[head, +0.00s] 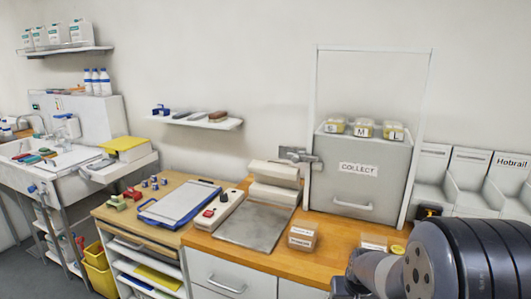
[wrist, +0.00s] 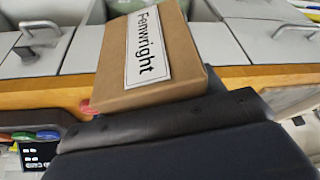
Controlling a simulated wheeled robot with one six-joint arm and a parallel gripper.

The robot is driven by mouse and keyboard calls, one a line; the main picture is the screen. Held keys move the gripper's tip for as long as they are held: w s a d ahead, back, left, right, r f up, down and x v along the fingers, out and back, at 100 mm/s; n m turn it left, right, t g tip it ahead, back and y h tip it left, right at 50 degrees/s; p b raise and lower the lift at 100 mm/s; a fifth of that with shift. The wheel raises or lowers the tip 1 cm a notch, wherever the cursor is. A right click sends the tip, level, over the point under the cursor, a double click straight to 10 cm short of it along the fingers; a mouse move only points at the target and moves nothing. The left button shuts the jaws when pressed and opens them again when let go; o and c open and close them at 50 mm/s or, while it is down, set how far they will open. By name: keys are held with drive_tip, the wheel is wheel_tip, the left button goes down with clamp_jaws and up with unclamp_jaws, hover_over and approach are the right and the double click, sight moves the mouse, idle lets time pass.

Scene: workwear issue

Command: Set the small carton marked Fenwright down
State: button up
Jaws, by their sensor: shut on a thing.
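The small carton (wrist: 150,57) is brown, with a white label reading Fenwright. It shows in the wrist view, tilted in the picture. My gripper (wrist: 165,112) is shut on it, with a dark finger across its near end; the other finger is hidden. A wooden counter edge (wrist: 45,96) and grey drawer fronts show behind the carton. How high it is above any surface cannot be told. In the head view my arm fills the lower right corner, and neither the held carton nor my fingertips can be made out there.
On the wooden counter (head: 335,252) stand small labelled boxes (head: 302,236), a grey plate (head: 250,229) and a yellow-topped item (head: 397,250). A grey COLLECT cabinet (head: 385,185) stands behind. Open bins, one marked Hobrail (head: 508,163), are at right. Counter between the boxes is bare.

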drive_tip(key=s+a+f, duration=0.2)
drive_tip(key=a+f, duration=0.4)
drive_tip(key=f, duration=0.5)
drive_tip(key=shift+s+f+n, duration=0.15)
drive_tip(key=shift+f+n, duration=0.05)
drive_tip(key=shift+n, duration=0.2)
